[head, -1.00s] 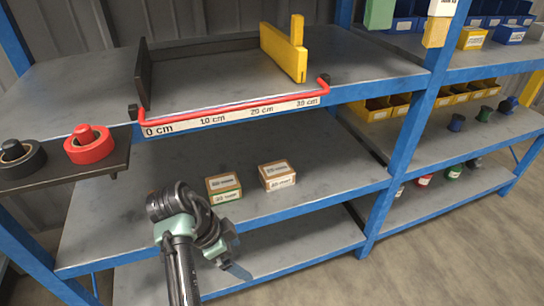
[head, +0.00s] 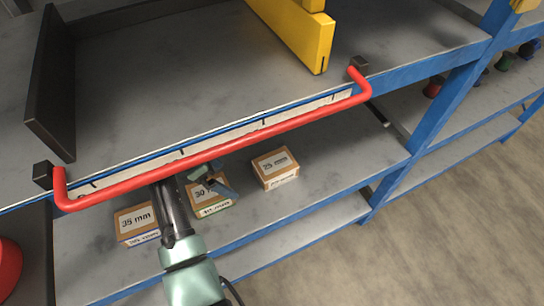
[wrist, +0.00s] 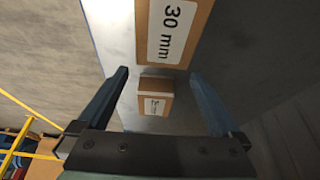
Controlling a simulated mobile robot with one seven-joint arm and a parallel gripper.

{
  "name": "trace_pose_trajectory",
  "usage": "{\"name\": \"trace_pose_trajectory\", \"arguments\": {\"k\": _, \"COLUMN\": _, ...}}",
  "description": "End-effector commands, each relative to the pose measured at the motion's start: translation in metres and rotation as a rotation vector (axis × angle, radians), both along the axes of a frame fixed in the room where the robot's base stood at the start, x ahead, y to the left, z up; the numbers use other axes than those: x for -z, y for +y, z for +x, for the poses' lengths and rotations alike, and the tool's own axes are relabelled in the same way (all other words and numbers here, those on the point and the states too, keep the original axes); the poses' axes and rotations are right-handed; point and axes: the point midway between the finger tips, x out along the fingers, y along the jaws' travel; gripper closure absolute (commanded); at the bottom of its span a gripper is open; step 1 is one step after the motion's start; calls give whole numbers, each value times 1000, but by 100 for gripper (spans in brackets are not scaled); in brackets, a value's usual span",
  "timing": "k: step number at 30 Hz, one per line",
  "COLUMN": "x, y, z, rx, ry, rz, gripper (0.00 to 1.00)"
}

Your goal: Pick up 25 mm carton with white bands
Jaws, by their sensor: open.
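The 25 mm carton (head: 274,168) is a brown box with a white label, at the right of a row on the middle shelf in the head view; its lower front band looks pale. My gripper (head: 222,184) is open and empty, by the 30 mm carton (head: 205,200), which my arm partly hides. In the wrist view, the open fingers of my gripper (wrist: 160,75) frame a smaller, more distant carton (wrist: 155,86), apparently the 25 mm one, with space on both sides. The 30 mm carton (wrist: 176,8) is nearer, at the top.
The 35 mm carton (head: 138,222) with a blue band stands at the left of the row. A red rail (head: 225,150) runs along the upper shelf's front edge, above my arm. A blue post (head: 408,160) stands at the right. Shelf right of the 25 mm carton is clear.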

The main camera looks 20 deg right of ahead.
Motion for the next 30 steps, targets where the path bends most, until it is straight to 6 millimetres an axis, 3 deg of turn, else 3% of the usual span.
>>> {"name": "trace_pose_trajectory", "arguments": {"k": 13, "x": 2, "y": -86, "z": 20, "rx": 6, "ry": -2, "rz": 1, "gripper": 0}}
{"name": "trace_pose_trajectory", "arguments": {"k": 25, "x": 1, "y": -116, "z": 27, "rx": 4, "ry": -3, "rz": 1, "gripper": 0}}
{"name": "trace_pose_trajectory", "arguments": {"k": 30, "x": 32, "y": -125, "z": 28, "rx": 2, "ry": 3, "rz": 1, "gripper": 0}}
